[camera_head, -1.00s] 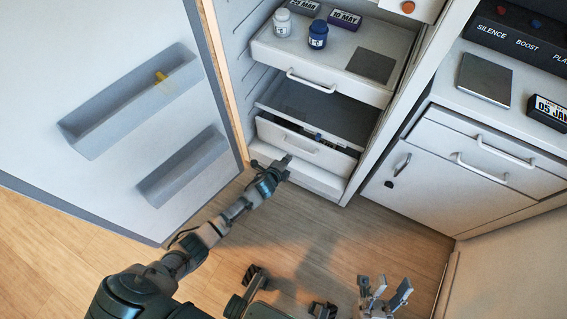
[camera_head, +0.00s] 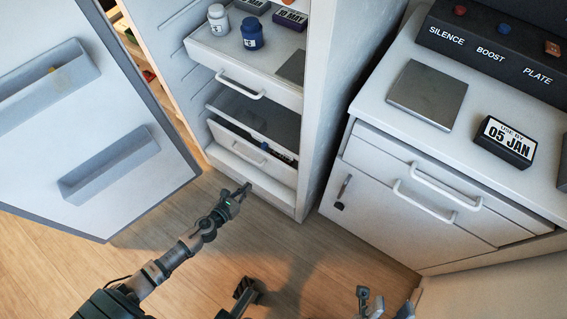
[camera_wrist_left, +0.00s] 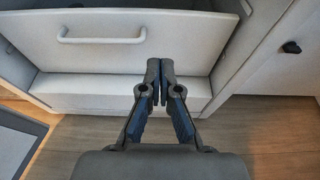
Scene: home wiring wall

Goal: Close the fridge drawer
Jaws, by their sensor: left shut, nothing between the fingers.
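The open fridge (camera_head: 318,90) shows a white upper drawer (camera_head: 215,62) pulled out, with a bar handle. Below it, a lower drawer (camera_head: 275,165) with a bar handle also stands somewhat out, and its dark inside with small items shows over its front. My left gripper (camera_head: 246,187) is shut and empty, in front of the fridge's bottom panel. In the left wrist view its fingertips (camera_wrist_left: 160,62) overlap the lower edge of the drawer front (camera_wrist_left: 105,50), right of the handle; I cannot tell if they touch. My right gripper (camera_head: 384,300) is partly visible at the bottom edge, its fingers apart.
The fridge door (camera_head: 60,150) with two bins stands open at left. A white bottle (camera_head: 218,20) and a blue bottle (camera_head: 252,33) stand on the upper drawer. A white cabinet (camera_head: 390,200) stands at right.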

